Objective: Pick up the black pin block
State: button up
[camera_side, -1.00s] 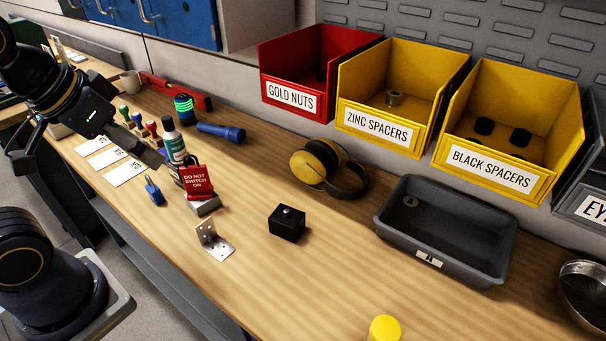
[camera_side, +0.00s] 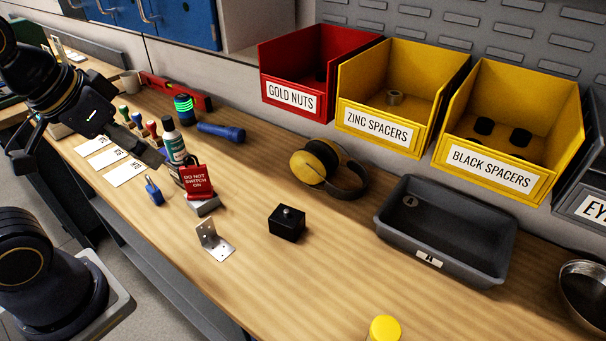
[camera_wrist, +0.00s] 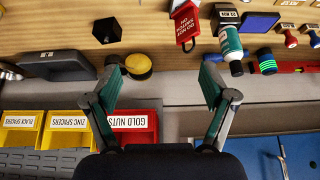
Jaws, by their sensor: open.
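The black pin block (camera_side: 287,223) is a small black cube with a short silver pin on top. It stands upright on the wooden bench, left of the grey tray. In the wrist view, which is upside down, the block (camera_wrist: 107,32) shows at the upper left, beyond my fingers and apart from them. My gripper (camera_side: 88,157) is at the far left in the side view, above the stamps and cards end of the bench, well away from the block. In the wrist view my gripper (camera_wrist: 160,80) has its two fingers wide apart with nothing between them.
A metal angle bracket (camera_side: 214,241) and red lockout tag (camera_side: 196,181) stand left of the block. Yellow earmuffs (camera_side: 312,167) lie behind it; a grey tray (camera_side: 450,255) is to its right. A spray can (camera_side: 173,141) stands near my gripper. Bench in front of the block is clear.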

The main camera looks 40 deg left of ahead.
jog(key=shift+o, duration=0.4)
notch_tip(320, 180, up, 4)
jog(key=w+f+n, duration=0.1)
jog(key=w+n, duration=0.1)
jog(key=g, duration=0.6)
send_over(286, 211)
jog(key=w, duration=0.1)
notch_tip(286, 211, down, 8)
jog(key=f, duration=1)
jog(key=shift+s+a+f, duration=0.1)
jog(key=shift+a+f, duration=0.15)
jog(key=shift+f, duration=0.1)
jog(key=f, duration=0.5)
jog(key=shift+s+d+f, duration=0.25)
jog(key=shift+s+f, duration=0.05)
jog(key=shift+s, duration=0.05)
